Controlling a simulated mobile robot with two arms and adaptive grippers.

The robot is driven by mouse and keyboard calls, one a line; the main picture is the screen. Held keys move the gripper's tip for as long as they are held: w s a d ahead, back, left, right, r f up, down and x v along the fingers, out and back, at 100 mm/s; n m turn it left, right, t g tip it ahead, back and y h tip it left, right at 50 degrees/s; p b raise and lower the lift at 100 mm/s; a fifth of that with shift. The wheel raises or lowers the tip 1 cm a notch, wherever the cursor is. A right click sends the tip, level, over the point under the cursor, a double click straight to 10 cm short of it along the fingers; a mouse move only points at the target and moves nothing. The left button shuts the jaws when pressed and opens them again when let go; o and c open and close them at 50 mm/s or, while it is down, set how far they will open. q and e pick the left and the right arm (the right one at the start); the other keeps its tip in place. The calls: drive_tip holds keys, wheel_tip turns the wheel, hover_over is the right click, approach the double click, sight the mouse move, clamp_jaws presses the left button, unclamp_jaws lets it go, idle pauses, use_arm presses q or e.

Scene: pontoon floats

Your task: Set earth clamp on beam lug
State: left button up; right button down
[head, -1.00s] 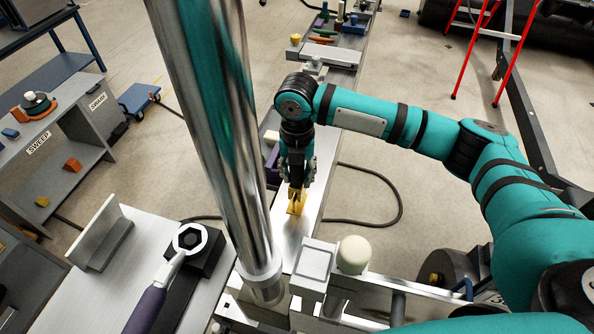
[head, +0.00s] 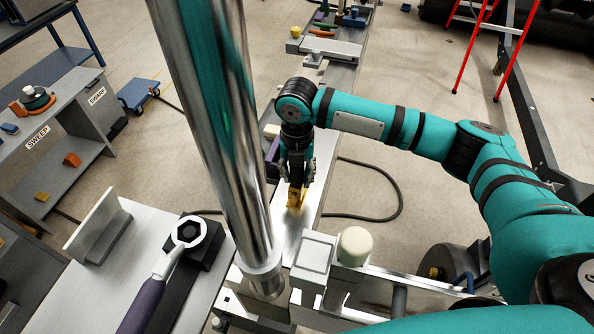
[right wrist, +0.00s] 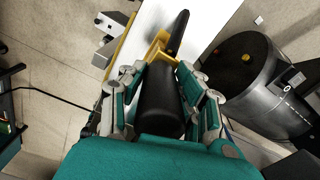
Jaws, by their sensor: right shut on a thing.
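The yellow earth clamp (head: 296,197) is in my right gripper (head: 296,184), low over the silver beam (head: 308,210) in the middle of the head view. In the right wrist view, the fingers of my right gripper (right wrist: 176,72) are shut around the clamp, whose yellow part (right wrist: 150,50) reaches out past the fingertips. A dark rod-like shape lies between the fingers there. I cannot tell whether the clamp touches the beam, and I cannot make out the lug for certain. My left gripper is not in view.
A shiny upright post (head: 225,120) stands left of the beam. A purple-handled wrench (head: 165,265) lies on the bench at lower left. A cream-capped post (head: 355,246) stands near the beam's close end. A black cable (head: 390,205) loops on the floor to the right.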

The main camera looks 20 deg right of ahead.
drive_tip(key=c, duration=0.9)
unclamp_jaws()
drive_tip(key=shift+o, duration=0.2)
drive_tip(key=shift+s, duration=0.1)
drive_tip(key=shift+f, duration=0.15)
wheel_tip(320, 180, up, 12)
drive_tip(key=shift+r, duration=0.1)
